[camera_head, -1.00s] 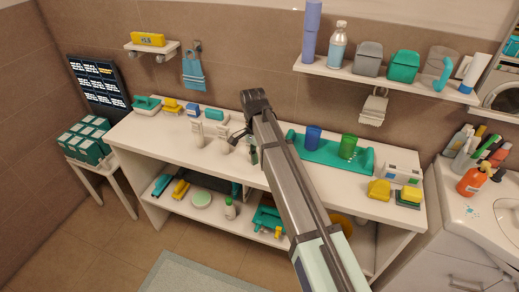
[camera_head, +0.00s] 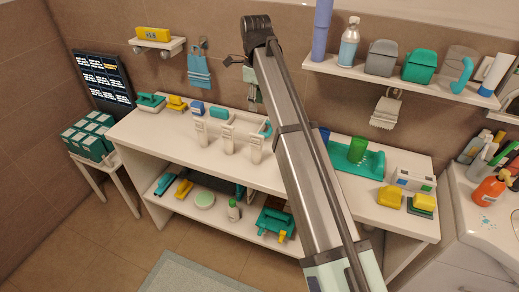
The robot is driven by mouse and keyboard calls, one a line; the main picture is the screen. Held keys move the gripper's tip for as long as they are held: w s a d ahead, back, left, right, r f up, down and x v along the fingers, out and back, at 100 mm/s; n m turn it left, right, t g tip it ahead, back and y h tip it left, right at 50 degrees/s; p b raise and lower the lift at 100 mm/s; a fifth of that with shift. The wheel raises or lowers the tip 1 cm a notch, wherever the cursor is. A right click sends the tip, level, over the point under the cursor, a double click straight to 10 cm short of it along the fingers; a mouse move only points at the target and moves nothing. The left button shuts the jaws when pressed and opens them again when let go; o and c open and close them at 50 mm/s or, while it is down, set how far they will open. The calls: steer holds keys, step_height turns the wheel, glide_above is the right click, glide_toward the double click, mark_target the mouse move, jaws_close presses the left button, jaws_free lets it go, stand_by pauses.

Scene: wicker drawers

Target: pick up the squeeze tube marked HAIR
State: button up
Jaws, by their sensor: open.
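Three pale squeeze tubes stand upright in a row on the white counter: a left tube (camera_head: 200,131), a middle tube (camera_head: 228,139) and a right tube (camera_head: 255,149). Their lettering is too small to read, so I cannot tell which is marked HAIR. My gripper (camera_head: 235,61) is open, raised well above and behind the tubes in the picture, beside the top of my arm. It touches none of them. My arm partly hides the gripper and the counter right of the tubes.
A teal tray (camera_head: 372,164) with a green cup (camera_head: 357,149) stands right of my arm. A wall shelf (camera_head: 400,85) with bottles and boxes hangs above it. Teal, yellow and blue items sit at the counter's left end. The counter front before the tubes is clear.

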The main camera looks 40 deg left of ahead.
steer(key=p, duration=0.2)
glide_toward(257, 135)
steer(key=f, duration=0.5)
steer(key=shift+w+a, duration=0.2)
steer(key=shift+f+p, duration=1.2)
steer(key=shift+f, duration=1.5)
steer(key=shift+c, duration=0.3)
jaws_close()
